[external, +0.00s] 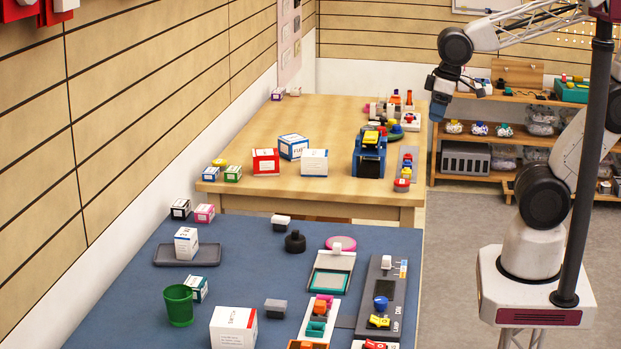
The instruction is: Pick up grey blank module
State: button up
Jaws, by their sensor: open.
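A plain grey block (275,308), which looks like the grey blank module, sits on the blue-topped table (130,310) in the front middle, right of a white box. A similar small block with a white top and a darker base (281,222) stands further back on the same table. My gripper (437,112) is open and empty, raised high at the right of the wooden table, far from both blocks. Its fingers are small and hard to make out in this view.
A green cup (178,305) and a white box (233,327) stand left of the grey block. A panel with switches (382,298) and a white module strip (322,318) lie to its right. A black round knob (295,241) is behind it. A dark pole (590,160) stands at right.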

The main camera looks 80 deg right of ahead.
jog(key=w+a, duration=0.8)
jog(key=w, duration=0.5)
jog(key=g, duration=0.3)
send_over(275, 303)
jog(key=f, duration=2.2)
jog(key=shift+w+d+f, duration=0.1)
jog(key=shift+d+f, duration=0.15)
jog(key=shift+d, duration=0.05)
jog(key=shift+a+f, duration=0.3)
jog(key=shift+a, duration=0.05)
jog(key=shift+f, duration=1.3)
